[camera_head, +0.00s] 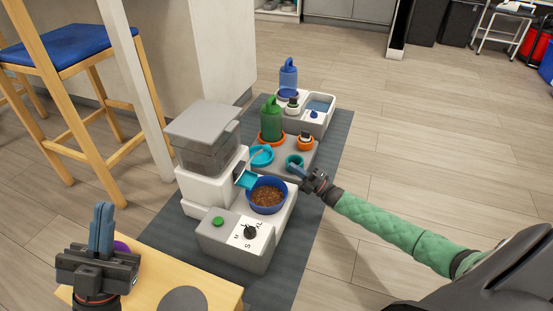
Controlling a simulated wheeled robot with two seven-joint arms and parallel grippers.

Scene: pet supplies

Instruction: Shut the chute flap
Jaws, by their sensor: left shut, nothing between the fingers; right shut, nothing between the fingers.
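The pet feeder (196,190) is a white unit with a clear grey-lidded hopper, standing on the dark mat. Its cyan chute flap (248,181) sticks out from the front and slopes down over the edge of the blue bowl (263,207), which holds brown kibble. The flap looks open. My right gripper (294,168) is shut and empty, to the right of the flap and apart from it, close to a teal cup (293,159); whether they touch is unclear. My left gripper (103,218) is shut and empty, fingers upright, above the wooden table at lower left.
The feeder base (234,252) has a green button (218,221) and a black dial (250,232). Behind the bowl are a cyan dish (262,156), a green bottle (271,122), an orange cup (305,143) and a blue bottle (288,75). Open floor lies right of the mat (336,132).

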